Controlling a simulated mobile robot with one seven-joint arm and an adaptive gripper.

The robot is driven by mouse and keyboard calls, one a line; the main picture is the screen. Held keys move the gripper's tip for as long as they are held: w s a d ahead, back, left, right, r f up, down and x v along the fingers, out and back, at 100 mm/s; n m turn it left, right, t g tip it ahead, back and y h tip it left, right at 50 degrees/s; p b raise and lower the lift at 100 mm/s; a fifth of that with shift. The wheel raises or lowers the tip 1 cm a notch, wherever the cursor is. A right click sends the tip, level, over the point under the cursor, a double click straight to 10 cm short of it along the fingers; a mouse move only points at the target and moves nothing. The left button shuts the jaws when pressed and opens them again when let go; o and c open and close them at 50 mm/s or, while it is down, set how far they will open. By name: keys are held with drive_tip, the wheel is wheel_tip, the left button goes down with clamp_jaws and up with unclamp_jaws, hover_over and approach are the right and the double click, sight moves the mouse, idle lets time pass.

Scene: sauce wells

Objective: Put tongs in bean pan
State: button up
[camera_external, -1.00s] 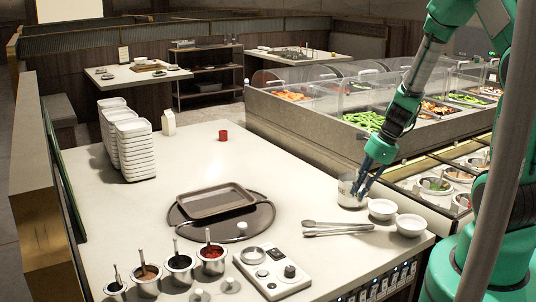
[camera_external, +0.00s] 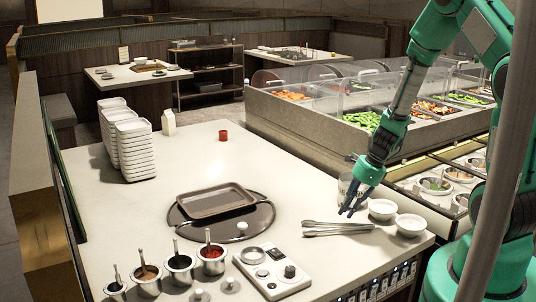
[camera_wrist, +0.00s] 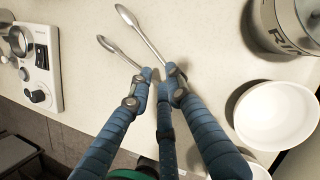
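The metal tongs (camera_external: 330,229) lie on the pale counter, their two arms spread to the left; they also show in the wrist view (camera_wrist: 143,38). My gripper (camera_external: 347,211) points down, above the closed end of the tongs. In the wrist view my blue fingers (camera_wrist: 159,76) are apart, with a gap between the tips. The fingers hide the closed end of the tongs, and I cannot tell whether they touch it. A pan of green beans (camera_external: 365,120) sits in the food bar behind glass, to the right at the back.
White bowls (camera_external: 382,209) (camera_external: 410,224) and a metal pot (camera_external: 346,186) stand close to the gripper. A control box (camera_external: 272,272), sauce pots (camera_external: 180,268) and a tray (camera_external: 215,202) are to the left. Glass guards (camera_external: 325,98) edge the food bar.

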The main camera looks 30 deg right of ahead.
sight(338, 229)
drive_tip(key=shift+b+x, duration=0.95)
drive_tip(key=shift+x, duration=1.65)
drive_tip(key=shift+w+d, duration=0.1)
clamp_jaws()
